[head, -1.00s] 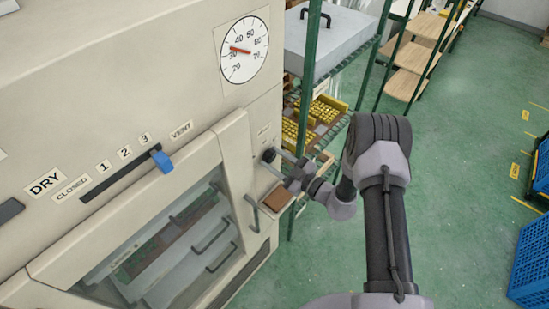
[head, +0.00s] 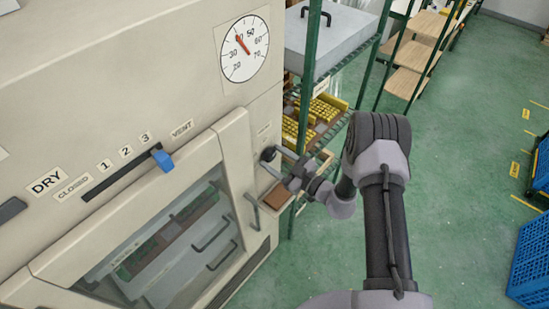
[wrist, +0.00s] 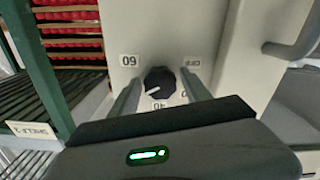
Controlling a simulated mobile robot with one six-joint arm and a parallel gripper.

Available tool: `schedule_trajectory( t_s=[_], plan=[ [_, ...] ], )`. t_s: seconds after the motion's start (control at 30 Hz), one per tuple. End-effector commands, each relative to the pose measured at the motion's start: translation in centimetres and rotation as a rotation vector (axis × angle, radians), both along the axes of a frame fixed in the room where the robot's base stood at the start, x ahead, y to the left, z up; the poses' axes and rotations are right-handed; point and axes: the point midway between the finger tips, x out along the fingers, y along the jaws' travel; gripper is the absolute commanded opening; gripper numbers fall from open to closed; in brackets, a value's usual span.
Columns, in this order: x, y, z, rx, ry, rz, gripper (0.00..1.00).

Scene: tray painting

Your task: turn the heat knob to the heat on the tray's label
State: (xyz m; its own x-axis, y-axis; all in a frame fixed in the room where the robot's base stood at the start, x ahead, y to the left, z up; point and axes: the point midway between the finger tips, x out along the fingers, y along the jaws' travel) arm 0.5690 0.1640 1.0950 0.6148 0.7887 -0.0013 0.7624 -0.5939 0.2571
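The heat knob (wrist: 160,82) is black and round, on the cream panel in the wrist view. Its white pointer aims down-left, between the upside-down 60 label (wrist: 129,60) and 40 label (wrist: 160,105); an OFF label (wrist: 193,63) is at right. My gripper (wrist: 161,77) has one finger on each side of the knob, with a narrow gap showing on both sides. In the head view the knob (head: 268,154) is at the oven's right edge, with my gripper (head: 281,161) at it. The gauge (head: 245,48) needle points near 40. I cannot make out a tray label.
A blue slider (head: 162,160) stands between 3 and VENT. The oven's glass door (head: 170,250) has a handle near its right edge. A green-framed shelf (head: 312,75) with yellow goods stands close right of the panel. Blue crates (head: 530,262) are far right; the green floor is clear.

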Motion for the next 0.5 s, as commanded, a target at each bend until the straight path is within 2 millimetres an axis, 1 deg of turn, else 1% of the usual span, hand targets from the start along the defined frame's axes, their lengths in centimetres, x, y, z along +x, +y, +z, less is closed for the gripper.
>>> schedule_trajectory(
  t_s=[0.33, 0.43, 0.5],
  plan=[
    [0.0, -0.1, 0.1, 0.000, -0.002, -0.001, 0.64],
    [-0.6, -0.9, 0.0, 0.000, 0.000, -0.002, 0.64],
    [-1.4, -2.1, 0.0, 0.001, 0.001, -0.004, 0.64]
  ],
)
